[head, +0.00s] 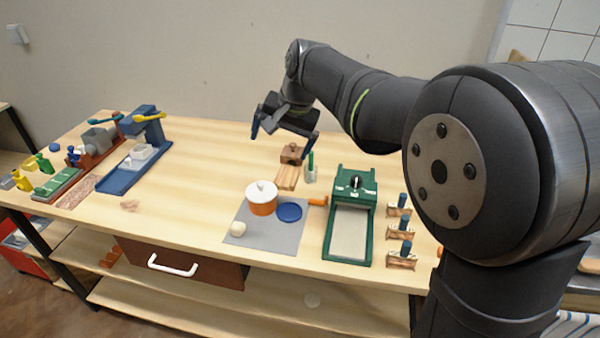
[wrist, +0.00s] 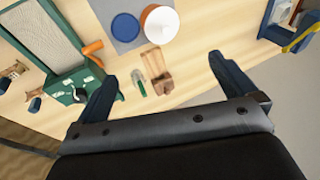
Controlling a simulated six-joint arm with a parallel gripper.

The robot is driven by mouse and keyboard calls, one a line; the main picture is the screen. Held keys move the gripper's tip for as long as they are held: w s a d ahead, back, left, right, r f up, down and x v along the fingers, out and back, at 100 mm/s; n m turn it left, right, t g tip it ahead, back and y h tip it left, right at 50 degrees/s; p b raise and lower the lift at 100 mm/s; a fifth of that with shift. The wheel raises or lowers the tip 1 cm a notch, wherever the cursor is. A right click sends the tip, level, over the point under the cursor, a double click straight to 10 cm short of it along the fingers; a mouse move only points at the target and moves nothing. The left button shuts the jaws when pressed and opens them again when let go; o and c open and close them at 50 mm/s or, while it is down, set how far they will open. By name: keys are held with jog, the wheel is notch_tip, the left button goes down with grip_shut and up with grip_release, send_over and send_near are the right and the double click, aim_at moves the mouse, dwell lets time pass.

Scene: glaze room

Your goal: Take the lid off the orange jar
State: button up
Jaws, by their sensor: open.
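The orange jar (head: 262,204) stands upright on a grey mat (head: 270,240), with a white lid (head: 262,188) with a small knob on top of it. The jar's white lid also shows at the top of the wrist view (wrist: 161,24), with a little of the orange body beside it. A flat blue disc (head: 289,212) lies on the mat just right of the jar. My gripper (head: 284,127) is open and empty, high above the table, behind the jar in the head view. Its two fingers are spread wide in the wrist view (wrist: 168,82).
A green press (head: 351,215) with an orange handle stands right of the mat. A wooden block (head: 291,154) and a small green-handled tool (head: 310,170) are behind. A blue stand (head: 140,150) is far left. The table's middle left is mostly clear.

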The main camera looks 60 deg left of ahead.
jog(key=s+a+f+n+t+h, duration=0.15)
jog(key=a+n+h, duration=0.25)
jog(key=a+n, duration=0.4)
send_over(260, 183)
jog(key=f, duration=1.1)
jog(key=shift+a+f, duration=0.25)
jog(key=shift+f, duration=0.15)
jog(key=shift+d+f, duration=0.15)
jog(key=shift+f, duration=1.25)
jog(key=shift+d+f, duration=0.1)
jog(key=shift+f, duration=1.25)
jog(key=c, duration=0.9)
